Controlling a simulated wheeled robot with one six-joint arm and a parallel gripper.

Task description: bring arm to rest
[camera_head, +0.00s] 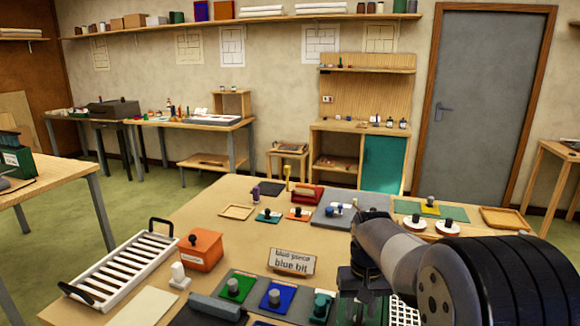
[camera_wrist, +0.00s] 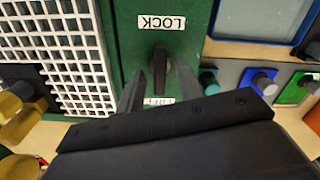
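My arm (camera_head: 395,250) reaches in from the right over the work table, its end pointing down. My gripper (camera_wrist: 158,78) is open in the wrist view, its two dark fingers spread apart. A black knob (camera_wrist: 160,62) on a green panel (camera_wrist: 195,45) shows between and beyond the fingertips, with a gap on each side. I cannot tell how far the fingers are from it in depth. A LOCK label (camera_wrist: 161,22) is above the knob, and another label below it is partly hidden. In the head view my gripper's fingers are hard to make out.
A white grid (camera_wrist: 60,50) lies beside the panel. Knobbed blue (camera_head: 276,298) and green (camera_head: 236,288) pieces, a "blue bit" sign (camera_head: 291,263), an orange box (camera_head: 201,250) and a white rack (camera_head: 125,268) stand on the table. Bare tabletop (camera_head: 225,235) shows around the table's middle.

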